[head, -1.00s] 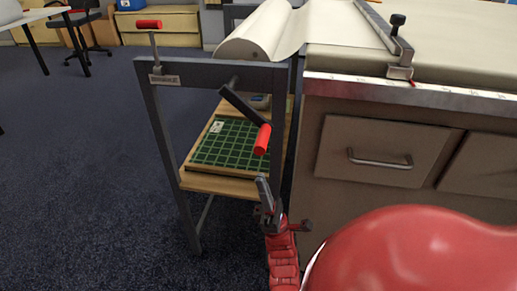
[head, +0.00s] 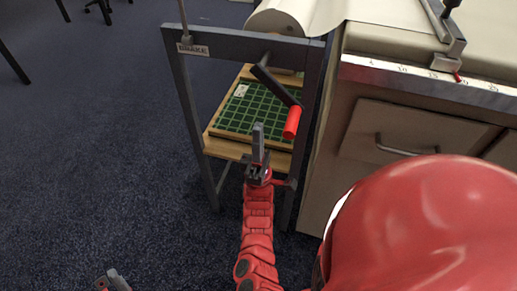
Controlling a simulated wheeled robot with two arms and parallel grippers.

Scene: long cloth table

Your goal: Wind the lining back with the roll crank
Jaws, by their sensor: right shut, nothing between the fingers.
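The roll crank (head: 276,85) sticks out from the front of a dark grey frame (head: 250,45). Its dark arm slants down to the right and ends in a red handle (head: 291,122). The lining roll (head: 275,20) lies on top behind the frame, and its pale sheet runs right onto the table. My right gripper (head: 258,132) is shut and empty, pointing up, just left of and slightly below the red handle, apart from it in the picture. The tip of my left gripper (head: 113,281) shows at the bottom left; most of it is cut off.
A brake lever (head: 184,22) with a label stands at the frame's upper left corner. A wooden shelf (head: 228,147) holds a green gridded board (head: 258,112). The cabinet (head: 350,135) with drawers is close on the right. The floor to the left is open.

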